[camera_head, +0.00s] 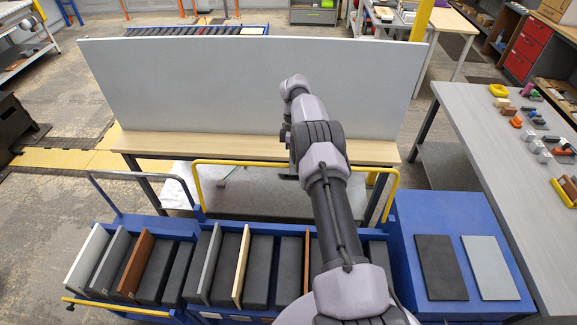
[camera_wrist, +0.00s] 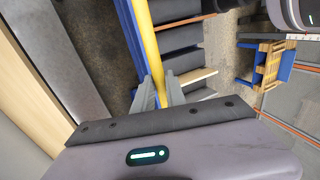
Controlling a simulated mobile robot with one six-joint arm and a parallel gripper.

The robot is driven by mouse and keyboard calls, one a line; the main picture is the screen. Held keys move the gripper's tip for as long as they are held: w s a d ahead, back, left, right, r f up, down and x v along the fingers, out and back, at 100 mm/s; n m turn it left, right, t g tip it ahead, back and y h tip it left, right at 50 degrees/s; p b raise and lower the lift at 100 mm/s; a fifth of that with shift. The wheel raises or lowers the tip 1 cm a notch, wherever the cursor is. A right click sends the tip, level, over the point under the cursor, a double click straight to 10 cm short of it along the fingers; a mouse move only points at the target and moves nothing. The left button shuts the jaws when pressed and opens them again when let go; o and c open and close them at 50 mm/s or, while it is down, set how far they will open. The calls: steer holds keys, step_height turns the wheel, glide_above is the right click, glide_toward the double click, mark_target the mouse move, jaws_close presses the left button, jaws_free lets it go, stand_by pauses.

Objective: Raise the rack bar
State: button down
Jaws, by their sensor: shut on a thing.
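The yellow rack bar (camera_head: 235,162) spans upright across the back of the blue rack, with its ends bent down at both sides. In the wrist view the yellow bar (camera_wrist: 148,48) runs between the two grey fingers of my gripper (camera_wrist: 161,92), which is shut on it. In the head view my arm reaches over the rack to the bar, and part of my gripper shows at the bar behind the arm. The blue rack (camera_head: 205,215) holds dark, white, grey, brown and pale boards standing in slots.
A large grey panel (camera_head: 200,85) stands on a wooden-topped table (camera_head: 240,148) just behind the bar. A blue stand (camera_head: 400,225) with a black and a grey plate is at the right, beside a grey table (camera_head: 480,150). Another yellow bar (camera_head: 115,308) lies low at the rack's front left.

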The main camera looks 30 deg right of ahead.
steer(key=shift+w+d+r, duration=0.2)
steer(key=shift+w+r, duration=0.05)
steer(key=shift+w, duration=0.1)
steer(key=c, duration=1.4)
jaws_free()
steer(key=shift+w+d+f, duration=0.1)
steer(key=shift+w, duration=0.1)
steer(key=shift+c, duration=0.2)
steer(key=shift+o, duration=0.2)
steer(key=shift+w+d+f, duration=0.15)
steer(key=shift+w+f, duration=0.1)
steer(key=shift+w, duration=0.05)
steer(key=shift+s, duration=0.2)
